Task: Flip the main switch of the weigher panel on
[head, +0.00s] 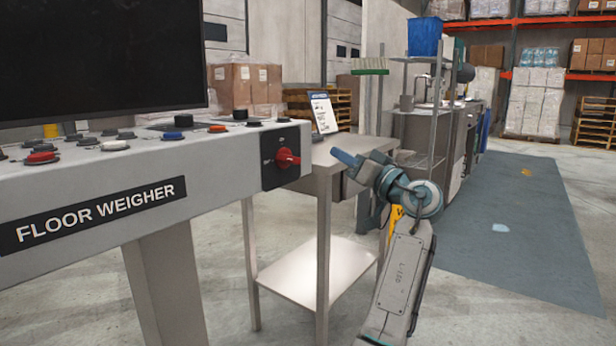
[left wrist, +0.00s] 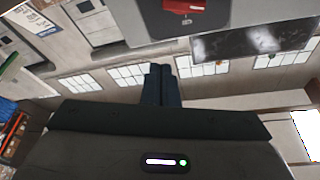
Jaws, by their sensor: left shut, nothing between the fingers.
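The main switch (head: 287,158) is a red rotary knob on a black plate (head: 270,173) at the right end of the grey weigher panel (head: 225,190), which is labelled FLOOR WEIGHER. Part of the red switch also shows at the top edge of the left wrist view (left wrist: 184,6); its setting is too small to read. My left gripper (head: 345,157) is to the right of the switch, apart from it, with its blue fingers pointing toward it. The fingers are together and empty in the left wrist view (left wrist: 160,72). My right gripper is not in view.
Several coloured buttons (head: 115,145) line the panel's top below a dark screen (head: 95,60). A metal table (head: 345,148) with a lower shelf (head: 318,268) stands close behind the switch, with a sign (head: 323,112) on it. A wire shelf unit (head: 425,160) stands beyond my left arm.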

